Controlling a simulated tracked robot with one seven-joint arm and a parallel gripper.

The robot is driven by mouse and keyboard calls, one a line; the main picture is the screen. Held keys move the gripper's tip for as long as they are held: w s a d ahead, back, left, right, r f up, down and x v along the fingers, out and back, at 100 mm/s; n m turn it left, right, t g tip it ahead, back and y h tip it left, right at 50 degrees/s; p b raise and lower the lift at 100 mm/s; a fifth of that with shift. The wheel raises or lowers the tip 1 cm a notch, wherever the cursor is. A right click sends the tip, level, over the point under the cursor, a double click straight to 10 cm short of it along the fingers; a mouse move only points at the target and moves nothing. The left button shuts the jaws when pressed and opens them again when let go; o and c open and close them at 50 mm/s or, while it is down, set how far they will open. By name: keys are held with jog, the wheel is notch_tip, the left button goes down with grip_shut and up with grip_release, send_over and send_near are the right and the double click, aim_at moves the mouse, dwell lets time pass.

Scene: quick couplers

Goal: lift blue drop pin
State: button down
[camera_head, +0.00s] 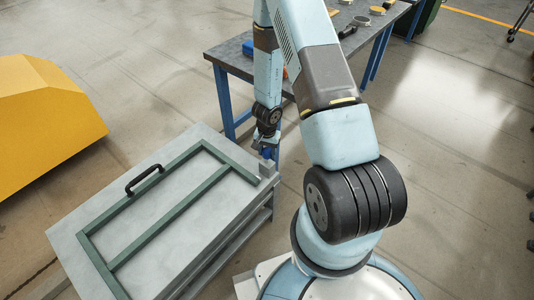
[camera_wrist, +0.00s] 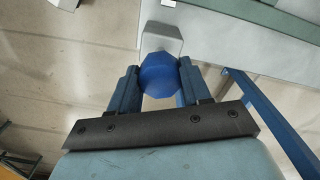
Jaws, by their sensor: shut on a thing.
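The blue drop pin (camera_wrist: 160,75) shows its faceted blue head in the wrist view, between the two fingers of my gripper (camera_wrist: 158,85). The fingers are shut on it. The pin's head is right at a grey bracket (camera_wrist: 162,38) on the edge of the grey table; I cannot tell whether its shaft is in the bracket. In the head view the pin (camera_head: 267,153) is a small blue spot under my gripper (camera_head: 266,143), above the bracket at the table's far right corner. The shaft is hidden.
The grey table (camera_head: 75,250) carries a green frame (camera_head: 150,237) with a black handle (camera_head: 145,181). A dark workbench (camera_head: 232,53) with blue legs stands behind, with small parts on it. A yellow block (camera_head: 45,115) is at the left. Floor between them is clear.

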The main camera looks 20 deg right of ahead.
aim_at(267, 150)
jog(key=shift+w+r, duration=0.2)
jog(key=c, duration=0.9)
grip_release()
jog(key=o, duration=0.4)
jog(key=shift+s, duration=0.15)
jog(key=shift+c, duration=0.2)
notch_tip(267, 150, up, 14)
jog(key=shift+f, duration=0.2)
